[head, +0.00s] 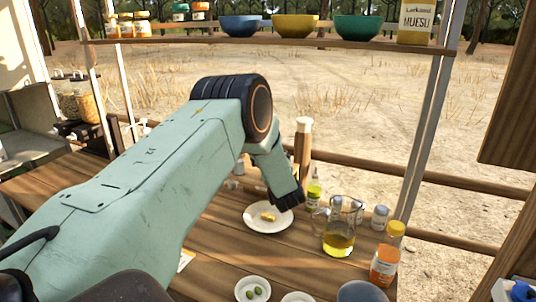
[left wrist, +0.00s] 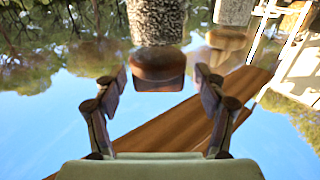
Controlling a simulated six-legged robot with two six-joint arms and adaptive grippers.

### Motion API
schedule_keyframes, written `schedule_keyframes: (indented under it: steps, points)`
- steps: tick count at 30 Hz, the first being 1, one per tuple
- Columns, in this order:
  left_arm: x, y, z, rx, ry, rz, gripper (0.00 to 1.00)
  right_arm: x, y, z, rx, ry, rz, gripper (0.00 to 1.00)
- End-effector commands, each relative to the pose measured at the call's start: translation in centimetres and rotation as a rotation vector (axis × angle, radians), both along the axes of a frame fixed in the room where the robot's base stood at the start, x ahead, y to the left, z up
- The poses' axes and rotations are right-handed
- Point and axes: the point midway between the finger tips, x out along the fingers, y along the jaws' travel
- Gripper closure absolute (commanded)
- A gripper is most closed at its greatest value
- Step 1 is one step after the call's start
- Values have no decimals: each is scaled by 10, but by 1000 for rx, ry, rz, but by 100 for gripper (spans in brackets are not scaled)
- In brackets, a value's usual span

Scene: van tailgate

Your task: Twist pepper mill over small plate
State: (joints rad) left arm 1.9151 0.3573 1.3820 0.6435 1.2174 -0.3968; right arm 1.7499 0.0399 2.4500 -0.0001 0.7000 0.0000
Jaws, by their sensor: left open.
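A small white plate (head: 284,224) lies on the wooden counter with small yellow pieces on it. My left gripper (head: 287,198) shows dark fingers above the plate's far right edge. In the left wrist view my left gripper (left wrist: 158,95) is open, its fingers wide apart and empty. Beyond the fingertips is a dark speckled cylinder with a brown wooden end (left wrist: 157,68), apparently the pepper mill; it is not between the fingers. I cannot make it out surely in the head view, where my arm covers much of the counter. My right gripper is not in view.
Bowls line the upper shelf (head: 300,42).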

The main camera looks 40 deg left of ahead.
Motion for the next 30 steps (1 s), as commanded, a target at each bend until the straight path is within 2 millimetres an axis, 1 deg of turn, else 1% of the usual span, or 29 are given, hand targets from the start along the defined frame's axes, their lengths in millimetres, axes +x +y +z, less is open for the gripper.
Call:
schedule_keyframes:
  steps: [9,10,27,29,30]
  points:
    - [2,2,0,1,1,0,28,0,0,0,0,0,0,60]
    - [2,2,0,1,1,0,30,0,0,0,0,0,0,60]
    - [2,2,0,1,1,-1,78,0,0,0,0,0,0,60]
    - [2,2,0,1,1,-1,84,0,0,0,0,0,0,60]
    - [2,2,0,0,0,-1,84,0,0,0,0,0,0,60]
